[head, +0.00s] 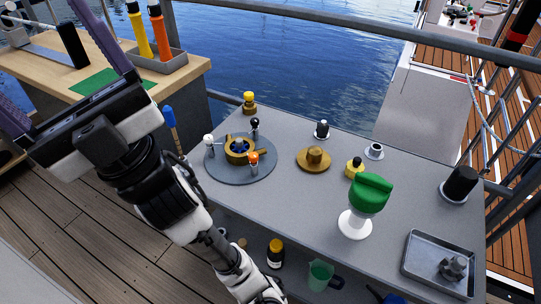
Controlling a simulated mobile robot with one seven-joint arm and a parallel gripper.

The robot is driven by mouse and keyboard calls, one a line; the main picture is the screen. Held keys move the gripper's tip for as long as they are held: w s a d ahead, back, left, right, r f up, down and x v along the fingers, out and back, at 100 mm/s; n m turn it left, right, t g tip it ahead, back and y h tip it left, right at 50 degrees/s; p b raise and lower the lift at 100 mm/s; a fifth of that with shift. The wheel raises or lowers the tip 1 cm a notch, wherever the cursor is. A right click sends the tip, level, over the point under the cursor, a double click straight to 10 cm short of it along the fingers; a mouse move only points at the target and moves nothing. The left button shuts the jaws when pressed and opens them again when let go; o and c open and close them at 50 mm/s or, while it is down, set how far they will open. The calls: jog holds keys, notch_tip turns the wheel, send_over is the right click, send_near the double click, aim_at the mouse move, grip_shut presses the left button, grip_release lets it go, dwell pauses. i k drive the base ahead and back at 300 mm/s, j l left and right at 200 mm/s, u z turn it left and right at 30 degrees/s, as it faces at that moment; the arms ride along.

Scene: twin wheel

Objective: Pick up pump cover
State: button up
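The pump cover appears to be the round brass disc with a raised hub (314,157), lying flat on the grey table. To its left, an open brass pump housing (240,151) with blue inside sits on a round grey plate (213,168). Small posts with white, black and orange tops stand around the housing. My gripper (42,52) is at the upper left, far from the brass disc. Its two purple fingers are spread wide with nothing seen between them, and their tips run out of the picture.
A railing (300,33) runs behind. Table space in front of the disc is clear.

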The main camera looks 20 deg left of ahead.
aim_at(313, 160)
jog(key=j+z, duration=0.15)
jog(key=j, duration=1)
jog(key=i, duration=0.35)
